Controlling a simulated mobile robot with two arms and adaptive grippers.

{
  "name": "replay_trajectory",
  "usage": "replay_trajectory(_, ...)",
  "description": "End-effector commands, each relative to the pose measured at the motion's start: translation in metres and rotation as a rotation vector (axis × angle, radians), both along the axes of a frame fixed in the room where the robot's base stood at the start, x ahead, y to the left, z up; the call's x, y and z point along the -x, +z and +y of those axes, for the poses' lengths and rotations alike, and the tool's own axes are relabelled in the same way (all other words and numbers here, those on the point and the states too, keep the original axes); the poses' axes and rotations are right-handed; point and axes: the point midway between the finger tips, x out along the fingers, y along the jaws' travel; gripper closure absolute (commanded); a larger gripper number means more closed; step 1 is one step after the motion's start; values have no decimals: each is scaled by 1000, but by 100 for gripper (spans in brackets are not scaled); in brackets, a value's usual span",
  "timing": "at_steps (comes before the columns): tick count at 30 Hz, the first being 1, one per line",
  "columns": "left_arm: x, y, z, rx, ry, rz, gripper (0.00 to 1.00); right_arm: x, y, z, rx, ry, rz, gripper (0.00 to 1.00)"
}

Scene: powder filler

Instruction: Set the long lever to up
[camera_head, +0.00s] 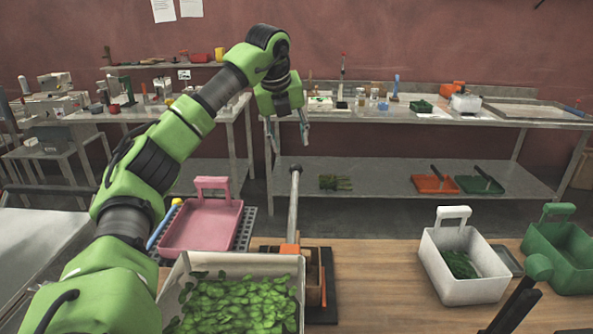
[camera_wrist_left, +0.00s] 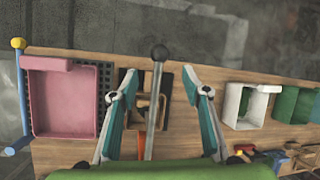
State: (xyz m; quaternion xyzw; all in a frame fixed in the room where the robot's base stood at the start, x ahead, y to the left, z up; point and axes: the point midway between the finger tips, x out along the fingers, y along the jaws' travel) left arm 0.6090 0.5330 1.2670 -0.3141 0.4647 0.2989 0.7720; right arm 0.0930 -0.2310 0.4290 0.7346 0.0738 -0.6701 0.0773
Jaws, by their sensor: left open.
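The long lever (camera_head: 293,208) is a grey metal rod with a dark ball knob at its top and an orange base part. It stands nearly upright from a wood and black mount at the table's edge. My left gripper (camera_head: 287,138) is open and empty, pointing down, above the knob in the head view. In the left wrist view the lever (camera_wrist_left: 153,110) runs between the two spread fingers (camera_wrist_left: 160,95) without visible contact, and its knob lies beyond the fingertips.
A white bin of green leaves (camera_head: 172,290) stands beside the lever mount. A pink tray (camera_head: 205,228) is to the left. A white basket (camera_head: 452,281) and a green basket (camera_head: 566,245) stand right. Bare wooden table (camera_head: 380,265) lies between. A metal bench (camera_head: 420,196) stands behind.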

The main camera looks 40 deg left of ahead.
Motion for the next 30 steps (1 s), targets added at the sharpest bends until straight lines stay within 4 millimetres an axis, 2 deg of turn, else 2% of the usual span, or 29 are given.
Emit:
replay_trajectory(8, -17, -42, 9, 0, 2, 7, 57, 12, 14, -9, 11, 0, 18, 61)
replay_trajectory(18, -43, -101, 19, 0, 2, 3, 57, 1, 32, -9, 11, 1, 2, 61)
replay_trajectory(24, -50, -117, 23, 1, 2, 1, 57, -1, 36, -3, 4, 0, -2, 61)
replay_trajectory(30, -51, -120, 23, 0, 1, 1, 57, 0, 36, 2, -2, -1, -1, 61)
